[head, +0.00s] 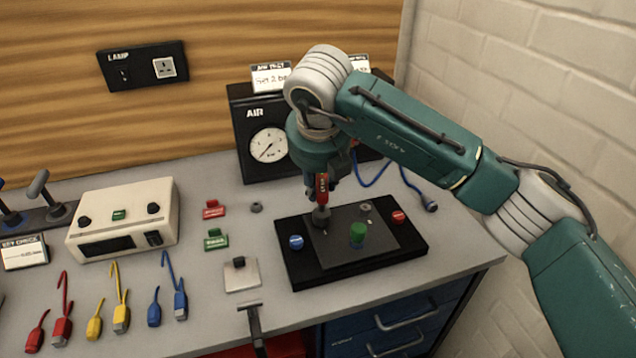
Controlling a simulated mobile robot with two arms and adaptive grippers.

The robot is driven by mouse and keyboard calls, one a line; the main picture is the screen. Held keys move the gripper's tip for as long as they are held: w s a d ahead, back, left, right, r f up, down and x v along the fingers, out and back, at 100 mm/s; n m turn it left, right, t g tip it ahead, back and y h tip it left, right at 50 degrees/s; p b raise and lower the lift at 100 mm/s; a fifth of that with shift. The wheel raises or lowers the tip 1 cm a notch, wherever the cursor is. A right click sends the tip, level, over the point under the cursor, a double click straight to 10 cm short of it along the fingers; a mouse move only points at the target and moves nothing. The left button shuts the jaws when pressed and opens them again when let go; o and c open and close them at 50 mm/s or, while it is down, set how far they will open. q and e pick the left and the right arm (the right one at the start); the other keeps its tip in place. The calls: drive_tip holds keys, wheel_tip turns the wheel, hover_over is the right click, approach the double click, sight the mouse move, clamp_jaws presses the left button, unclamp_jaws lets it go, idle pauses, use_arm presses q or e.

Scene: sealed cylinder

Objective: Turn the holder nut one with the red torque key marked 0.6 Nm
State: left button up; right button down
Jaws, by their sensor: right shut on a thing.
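My right gripper (321,185) points down over the left back part of a black board with a grey plate (385,243). It is shut on a red torque key (322,189), held upright; its marking is too small to read. The key's lower end is at a grey round fitting (320,215) on the plate. I cannot tell whether it is seated on a nut there. A second grey nut (365,207) shows at the plate's right back. A green knob (357,234) stands at the plate's front. My left gripper is out of view.
A blue knob (296,242) and a red knob (398,217) flank the plate. The black AIR gauge box (262,120) stands close behind my gripper, with a blue hose (375,178). Red and green tags, a loose grey nut (256,207) and a white device (122,220) lie left.

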drive_tip(key=shift+d+p+v, duration=0.2)
drive_tip(key=shift+p+v, duration=0.15)
drive_tip(key=shift+v, duration=0.95)
drive_tip(key=shift+w+a+r, duration=0.1)
drive_tip(key=shift+w+r, duration=0.2)
drive_tip(key=shift+r, duration=0.3)
drive_tip(key=shift+r+p, duration=0.4)
drive_tip(key=shift+r, duration=0.15)
drive_tip(key=shift+f, duration=0.1)
